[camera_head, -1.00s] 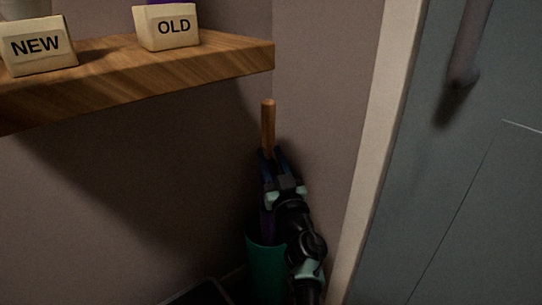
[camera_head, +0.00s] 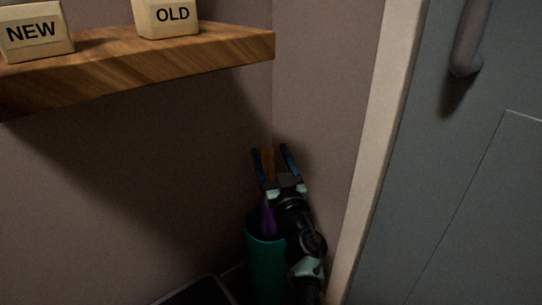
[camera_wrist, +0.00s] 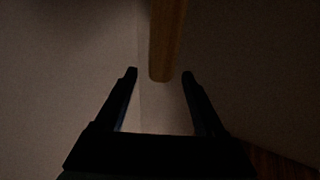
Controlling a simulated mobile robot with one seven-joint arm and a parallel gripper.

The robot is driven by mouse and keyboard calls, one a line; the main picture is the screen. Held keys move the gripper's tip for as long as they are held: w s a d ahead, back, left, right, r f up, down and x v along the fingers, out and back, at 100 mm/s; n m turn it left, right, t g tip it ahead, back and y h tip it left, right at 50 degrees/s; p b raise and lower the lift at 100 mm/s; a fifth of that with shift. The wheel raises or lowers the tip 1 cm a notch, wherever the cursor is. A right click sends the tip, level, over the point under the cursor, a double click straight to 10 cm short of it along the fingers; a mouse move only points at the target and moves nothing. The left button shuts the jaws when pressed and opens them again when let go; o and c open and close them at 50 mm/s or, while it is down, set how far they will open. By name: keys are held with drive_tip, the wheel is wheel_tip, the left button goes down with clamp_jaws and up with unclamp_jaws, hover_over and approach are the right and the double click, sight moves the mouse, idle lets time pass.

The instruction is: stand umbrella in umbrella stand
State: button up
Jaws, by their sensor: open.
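The umbrella stands in the green umbrella stand (camera_head: 266,262) in the corner. Its wooden handle (camera_head: 268,164) is upright, and a strip of purple canopy (camera_head: 268,217) shows above the stand's rim. My gripper (camera_head: 271,149) is open, with a finger on either side of the handle in the picture. In the wrist view the handle (camera_wrist: 166,38) ends between the open fingertips (camera_wrist: 160,74), with gaps on both sides. The umbrella's lower part is hidden inside the stand, and my arm covers the stand's right side.
A wooden shelf (camera_head: 150,62) juts out above at the left, bearing the NEW block (camera_head: 36,33) and the OLD block (camera_head: 168,18). A pale frame (camera_head: 382,130) and a grey door (camera_head: 460,190) with a handle (camera_head: 467,50) are at the right. A dark tray-like object (camera_head: 205,292) lies at the bottom.

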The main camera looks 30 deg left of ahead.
drive_tip(key=shift+f, duration=0.15)
drive_tip(key=p+v, duration=0.8)
drive_tip(key=v, duration=0.5)
drive_tip(key=shift+p, duration=0.3)
